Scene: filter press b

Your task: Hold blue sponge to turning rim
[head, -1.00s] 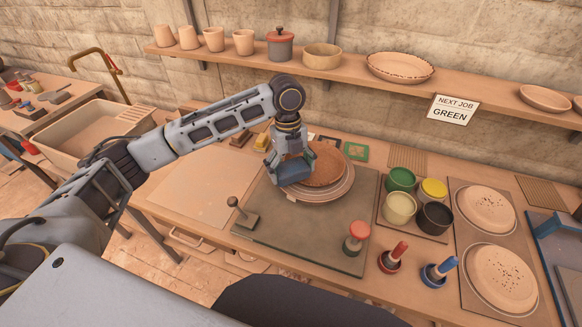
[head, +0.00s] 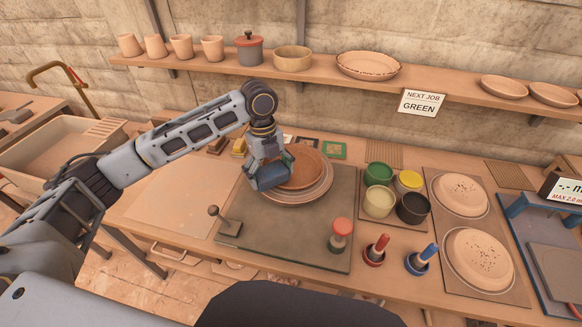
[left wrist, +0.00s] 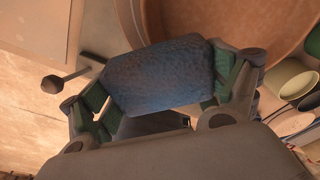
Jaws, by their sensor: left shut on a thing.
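My left gripper (head: 268,170) is shut on a blue sponge (head: 273,177). The sponge spans between the two fingers in the left wrist view (left wrist: 158,76). The gripper is at the left side of a round terracotta dish (head: 306,170), which sits on a paler round wheel plate (head: 318,193). The sponge overlaps the dish's left rim in the head view; I cannot tell whether it touches. Whether the dish is turning cannot be seen. The dish also shows behind the sponge in the left wrist view (left wrist: 225,22). My right gripper is not in view.
A shelf (head: 330,83) with pottery runs behind. A pale board (head: 185,200) at the left is clear.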

